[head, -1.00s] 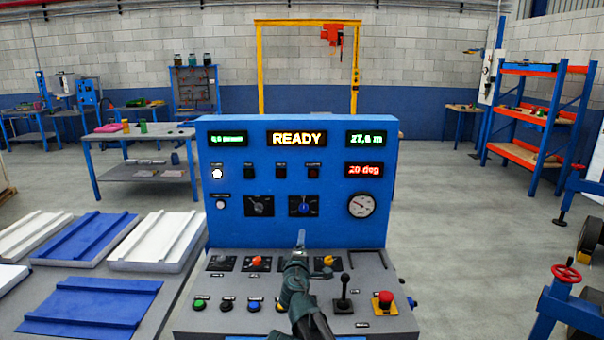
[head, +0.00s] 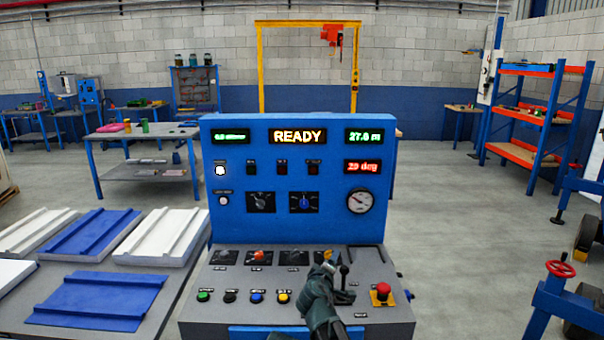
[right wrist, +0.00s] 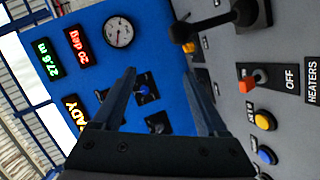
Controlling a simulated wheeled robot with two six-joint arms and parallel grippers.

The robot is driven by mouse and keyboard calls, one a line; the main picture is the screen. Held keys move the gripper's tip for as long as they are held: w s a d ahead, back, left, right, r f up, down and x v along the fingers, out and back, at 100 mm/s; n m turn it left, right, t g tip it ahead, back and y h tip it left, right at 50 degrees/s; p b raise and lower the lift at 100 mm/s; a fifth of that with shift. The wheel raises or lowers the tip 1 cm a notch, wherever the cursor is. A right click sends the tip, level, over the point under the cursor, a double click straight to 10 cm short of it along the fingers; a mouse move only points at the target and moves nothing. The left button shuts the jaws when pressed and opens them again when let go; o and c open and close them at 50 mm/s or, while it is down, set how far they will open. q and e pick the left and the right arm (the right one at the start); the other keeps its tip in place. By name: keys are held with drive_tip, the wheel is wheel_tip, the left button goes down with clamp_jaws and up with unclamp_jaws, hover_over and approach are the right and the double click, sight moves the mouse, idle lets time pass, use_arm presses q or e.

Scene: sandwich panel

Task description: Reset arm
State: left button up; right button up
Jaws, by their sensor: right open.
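My right gripper (head: 329,266) is over the sloping desk of the blue control panel (head: 232,178), just left of the black joystick (head: 343,280). In the right wrist view its two dark fingers (right wrist: 160,72) are spread, with nothing between them. The joystick also shows at the top of that view (right wrist: 252,14), apart from the fingers. The panel's display (head: 297,136) reads READY. My gripper and arm hide part of the desk. My left gripper is not in view.
A red stop button (head: 383,290) sits right of the joystick. Several coloured buttons line the desk's front left, with an orange knob (head: 259,256) behind. A table at left holds blue and white panels (head: 95,298). An orange-shelved rack (head: 528,68) stands far right.

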drive_tip(key=s+d+f+m+g, duration=0.4)
drive_tip(key=s+d+f+g, duration=0.15)
drive_tip(key=s, duration=0.35)
drive_tip(key=s+d+f+m+g, duration=0.4)
drive_tip(key=s+d+f, duration=0.2)
drive_tip(key=s+f, duration=0.15)
drive_tip(key=s+a+f+m+g+y, duration=0.1)
drive_tip(key=s+g+y, duration=0.1)
drive_tip(key=s, duration=0.4)
drive_tip(key=s+a+f+m+g+y, duration=0.1)
drive_tip(key=s+a+f+g+y, duration=0.1)
drive_tip(key=s, duration=0.4)
drive_tip(key=s+a+r+n+p, duration=0.1)
drive_tip(key=s+a+r+p, duration=0.2)
drive_tip(key=a+r+p, duration=0.1)
drive_tip(key=s+a+r+n+h+p, duration=0.1)
drive_tip(key=s+a+r+n+p, duration=0.1)
drive_tip(key=a, duration=0.5)
wheel_tip(320, 180, up, 3)
drive_tip(key=s+g+p, duration=0.1)
drive_tip(key=p, duration=0.1)
drive_tip(key=shift+s+p, duration=0.25)
drive_tip(key=shift+p, duration=0.1)
drive_tip(key=shift+f, duration=0.1)
